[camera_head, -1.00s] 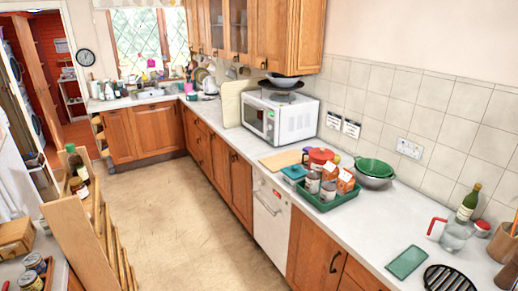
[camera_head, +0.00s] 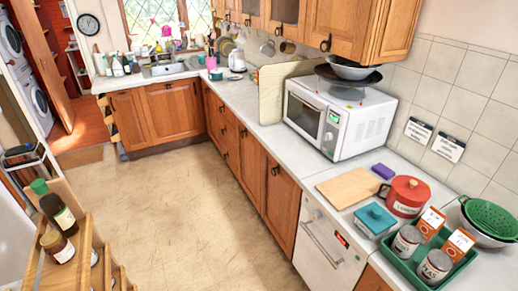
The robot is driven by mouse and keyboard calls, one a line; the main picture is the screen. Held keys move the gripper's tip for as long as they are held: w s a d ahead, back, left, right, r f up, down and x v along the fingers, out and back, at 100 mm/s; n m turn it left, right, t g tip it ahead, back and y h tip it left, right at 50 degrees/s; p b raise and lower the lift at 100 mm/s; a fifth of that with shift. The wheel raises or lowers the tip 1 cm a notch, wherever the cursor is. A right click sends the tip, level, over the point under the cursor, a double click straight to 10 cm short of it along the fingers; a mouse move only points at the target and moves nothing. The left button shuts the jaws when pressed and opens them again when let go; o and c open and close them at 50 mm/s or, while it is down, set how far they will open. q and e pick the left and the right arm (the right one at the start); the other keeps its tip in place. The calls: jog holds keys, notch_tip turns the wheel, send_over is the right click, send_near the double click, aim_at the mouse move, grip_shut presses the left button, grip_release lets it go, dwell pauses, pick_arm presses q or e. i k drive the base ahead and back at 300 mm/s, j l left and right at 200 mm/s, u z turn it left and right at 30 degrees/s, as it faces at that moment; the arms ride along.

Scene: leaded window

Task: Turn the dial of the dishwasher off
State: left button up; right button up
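The white dishwasher (camera_head: 325,245) is built in under the right-hand counter, between wooden cabinets.
A white counter (camera_head: 268,133) runs along the right, with a microwave (camera_head: 338,118), a cutting board (camera_head: 350,187), a red pot (camera_head: 404,196) and a green tray (camera_head: 401,265). A wooden rack with bottles (camera_head: 62,213) stands at lower left. The floor (camera_head: 180,215) between is clear.

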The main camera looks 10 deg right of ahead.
aim_at(316, 215)
jog(key=i+j+z, duration=0.1)
jog(key=i+z, duration=0.35)
jog(key=i+j+z, duration=0.25)
jog(key=i+z, duration=0.15)
jog(key=i+j+z, duration=1.05)
jog(key=j+z, duration=0.25)
jog(key=i+j+z, duration=0.1)
jog(key=j+z, duration=0.85)
